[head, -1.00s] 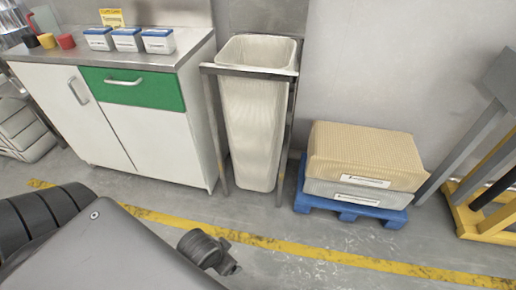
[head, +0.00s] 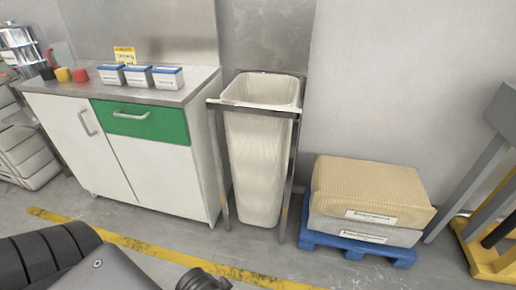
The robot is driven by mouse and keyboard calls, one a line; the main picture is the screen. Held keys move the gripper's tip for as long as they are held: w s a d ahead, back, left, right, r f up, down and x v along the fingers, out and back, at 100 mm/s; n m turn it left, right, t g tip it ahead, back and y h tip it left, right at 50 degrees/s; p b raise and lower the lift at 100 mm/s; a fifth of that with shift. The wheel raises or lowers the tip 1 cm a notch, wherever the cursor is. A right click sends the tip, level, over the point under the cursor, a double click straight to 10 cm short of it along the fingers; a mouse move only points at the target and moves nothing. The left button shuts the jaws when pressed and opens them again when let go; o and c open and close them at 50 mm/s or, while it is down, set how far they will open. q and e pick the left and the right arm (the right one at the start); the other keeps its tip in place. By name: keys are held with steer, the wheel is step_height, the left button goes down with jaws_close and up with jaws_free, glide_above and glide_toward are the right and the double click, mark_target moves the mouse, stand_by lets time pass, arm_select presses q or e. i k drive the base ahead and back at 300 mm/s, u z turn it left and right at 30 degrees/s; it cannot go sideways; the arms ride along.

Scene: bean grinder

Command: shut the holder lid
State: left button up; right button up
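The holder is a thin grey metal frame (head: 219,170) standing on the floor right of the cabinet. A tall cream bin or liner (head: 256,165) hangs in it with its top open. A flat grey metal panel (head: 264,35) stands upright behind the bin's rim and runs out of the top of the picture. It looks like the holder lid, raised. Its hinge line is not clear. Neither gripper shows. Only dark and grey parts of my own body fill the bottom left.
A white cabinet (head: 165,175) with a green drawer (head: 145,122) stands left of the holder. Boxes (head: 111,75) and cups (head: 80,75) are on its top. A blue pallet (head: 355,248) with stacked sacks (head: 372,190) is close on the right. Floor in front is clear.

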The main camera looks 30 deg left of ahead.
mark_target(269, 34)
steer(key=u, duration=0.2)
steer(key=i, duration=1.2)
steer(key=z, duration=0.15)
